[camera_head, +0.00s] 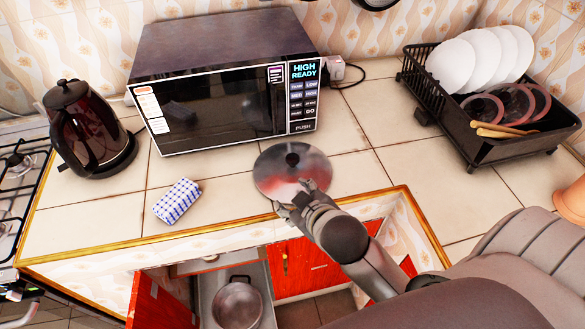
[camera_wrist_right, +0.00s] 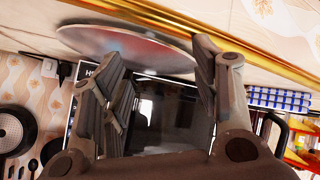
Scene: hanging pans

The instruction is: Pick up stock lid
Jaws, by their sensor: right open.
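The stock lid (camera_head: 275,180) is a round, shiny metal disc with a dark knob. It lies on the tiled counter in front of the microwave, near the counter's gold edge. My right gripper (camera_head: 295,199) is at the lid's front edge, with its fingers spread. In the right wrist view the lid (camera_wrist_right: 125,42) appears edge-on beyond the open fingers of my right gripper (camera_wrist_right: 160,58). Nothing is held between them. Whether a finger touches the lid I cannot tell. My left gripper is not in view.
A microwave (camera_head: 220,100) stands behind the lid. A blue checked cloth (camera_head: 177,201) and dark kettle (camera_head: 88,130) are to the left. A dish rack (camera_head: 480,146) with plates is at right. Below the counter edge, a metal pot (camera_head: 238,302) sits in an open red-fronted cabinet.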

